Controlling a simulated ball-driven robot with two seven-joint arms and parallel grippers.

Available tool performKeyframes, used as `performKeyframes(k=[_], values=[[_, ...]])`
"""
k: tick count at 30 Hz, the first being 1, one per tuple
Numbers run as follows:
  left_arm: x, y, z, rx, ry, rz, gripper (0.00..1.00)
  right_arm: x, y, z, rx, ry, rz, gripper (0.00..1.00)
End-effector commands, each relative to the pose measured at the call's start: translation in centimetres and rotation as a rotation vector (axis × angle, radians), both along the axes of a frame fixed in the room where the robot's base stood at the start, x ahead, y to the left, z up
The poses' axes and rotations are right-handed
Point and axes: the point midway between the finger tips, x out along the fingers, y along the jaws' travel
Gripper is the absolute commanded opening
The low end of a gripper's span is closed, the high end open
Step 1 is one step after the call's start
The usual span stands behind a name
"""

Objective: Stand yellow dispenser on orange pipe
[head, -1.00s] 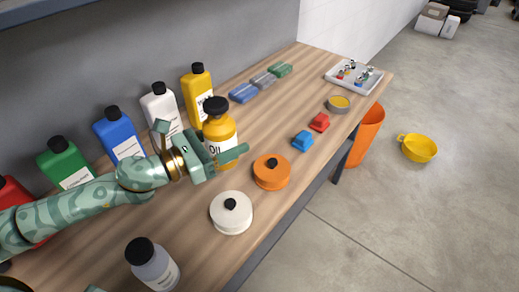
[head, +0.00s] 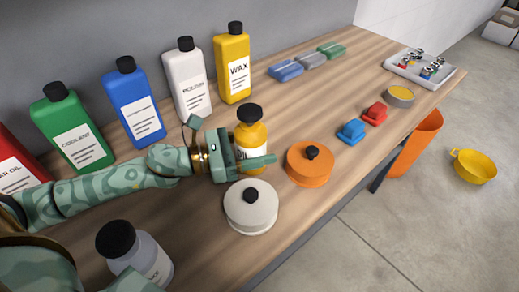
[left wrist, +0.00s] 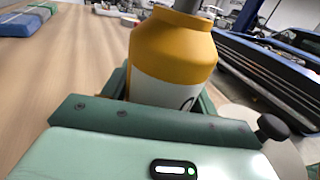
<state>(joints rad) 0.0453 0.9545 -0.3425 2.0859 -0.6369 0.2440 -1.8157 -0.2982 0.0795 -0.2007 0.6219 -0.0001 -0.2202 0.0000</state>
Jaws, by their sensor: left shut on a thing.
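The yellow dispenser is a yellow bottle (head: 251,132) with a black top and white label. My left gripper (head: 248,165) is shut around its lower part and holds it roughly upright. In the left wrist view the bottle (left wrist: 172,50) sits between the fingers, its top cut off by the frame. I cannot tell whether its base touches the table. I see no plain pipe on the table; the orange thing there is a short round piece (head: 309,168) with a black knob, just right of the fingertips and apart from the bottle. My right gripper is not in view.
A white round pot (head: 251,212) with a black knob stands close in front of the gripper. A grey bottle (head: 147,262) is at the near left. Several bottles line the wall. Blue (head: 351,132) and red (head: 374,114) pieces lie farther right, before a tray (head: 420,75).

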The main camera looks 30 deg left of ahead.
Motion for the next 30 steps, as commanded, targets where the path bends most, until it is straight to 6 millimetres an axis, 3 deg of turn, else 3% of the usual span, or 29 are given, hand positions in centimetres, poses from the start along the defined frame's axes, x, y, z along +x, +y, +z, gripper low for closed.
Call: performKeyframes(k=[8, 9, 11, 22, 30], values=[[0.0, 0.0, -0.1, 0.001, -0.001, 0.000, 0.22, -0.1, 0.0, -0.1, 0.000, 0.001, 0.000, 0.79], [0.0, 0.0, -0.2, 0.001, 0.000, 0.001, 0.64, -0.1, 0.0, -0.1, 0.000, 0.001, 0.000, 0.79], [0.0, 0.0, -0.1, 0.001, 0.000, 0.001, 0.81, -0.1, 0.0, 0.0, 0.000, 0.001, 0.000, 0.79], [-0.1, 0.1, 0.3, 0.001, 0.000, 0.001, 0.81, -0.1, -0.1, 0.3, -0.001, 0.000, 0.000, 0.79], [-3.0, 3.1, 0.2, 0.000, 0.006, 0.002, 0.81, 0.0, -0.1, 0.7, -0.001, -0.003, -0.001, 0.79]])
